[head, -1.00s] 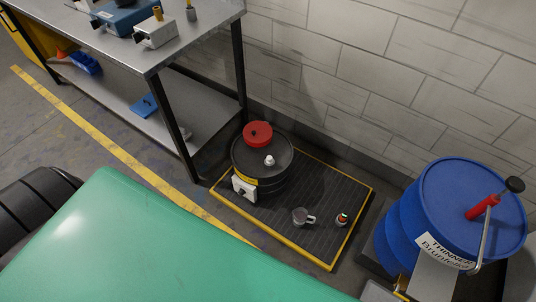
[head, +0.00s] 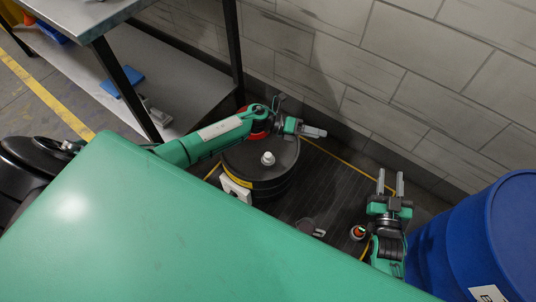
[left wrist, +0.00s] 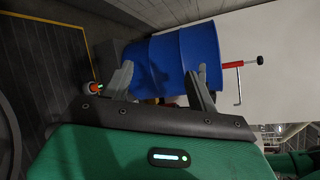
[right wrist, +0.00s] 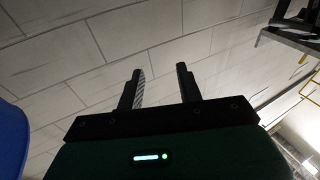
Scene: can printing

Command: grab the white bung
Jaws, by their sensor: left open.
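The white bung (head: 268,158) stands upright on top of the black drum (head: 280,172), apart from both grippers. My left arm reaches over the back of the drum. My left gripper (head: 322,132) is open, beyond the bung to the right and pointing right. In the left wrist view its fingers (left wrist: 160,85) are spread, with a blue drum farther off beyond them. My right gripper (head: 390,175) is open and empty, right of the mat and pointing toward the wall. In the right wrist view its fingers (right wrist: 160,88) stand apart before the wall.
A red disc (head: 246,134) on the black drum is partly covered by my left arm. A grey mug (head: 308,227) and a small red, green and white object (head: 358,232) are on the black mat. The blue drum (head: 500,225) is at right, a metal bench (head: 190,90) at left.

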